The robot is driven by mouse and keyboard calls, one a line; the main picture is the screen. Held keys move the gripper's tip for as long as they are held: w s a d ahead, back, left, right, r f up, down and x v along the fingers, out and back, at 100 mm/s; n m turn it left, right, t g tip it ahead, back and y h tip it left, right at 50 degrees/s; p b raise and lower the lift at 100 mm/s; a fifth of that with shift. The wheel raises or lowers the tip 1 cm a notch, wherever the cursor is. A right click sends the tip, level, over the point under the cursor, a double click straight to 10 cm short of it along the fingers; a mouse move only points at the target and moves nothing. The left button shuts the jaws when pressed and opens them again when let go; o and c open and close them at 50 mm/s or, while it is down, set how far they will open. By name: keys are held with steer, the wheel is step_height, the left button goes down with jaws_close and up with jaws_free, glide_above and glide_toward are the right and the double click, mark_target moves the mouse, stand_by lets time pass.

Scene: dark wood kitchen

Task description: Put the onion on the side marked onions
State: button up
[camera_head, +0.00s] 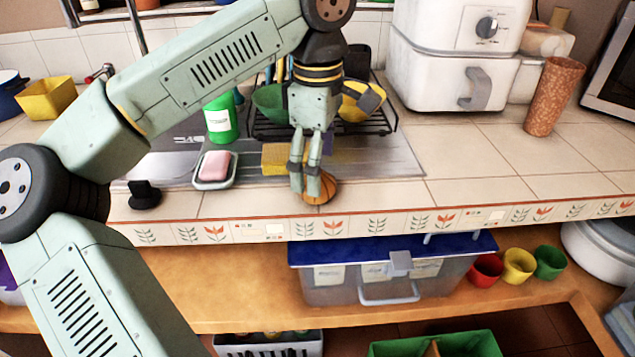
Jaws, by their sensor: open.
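A round orange-brown onion (327,188) sits on the tiled counter near its front edge, in front of the metal sink surface. My gripper (305,187) points down at it, with its fingers open. The fingers hide the left part of the onion; I cannot tell whether they touch it. A green box (478,342) with a divider in it shows at the bottom edge, below the counter, mostly cut off. No marking for onions can be read in this view.
A soap dish (213,184) and a yellow sponge (274,159) lie near my gripper. A dish rack (385,122) stands behind. A blue-lidded box (350,291) and red (485,269), yellow (517,266) and green cups (549,262) stand on the lower shelf.

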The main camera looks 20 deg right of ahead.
steer(key=shift+f, duration=1.7)
steer(key=shift+c, duration=0.2)
steer(key=c, duration=1.4)
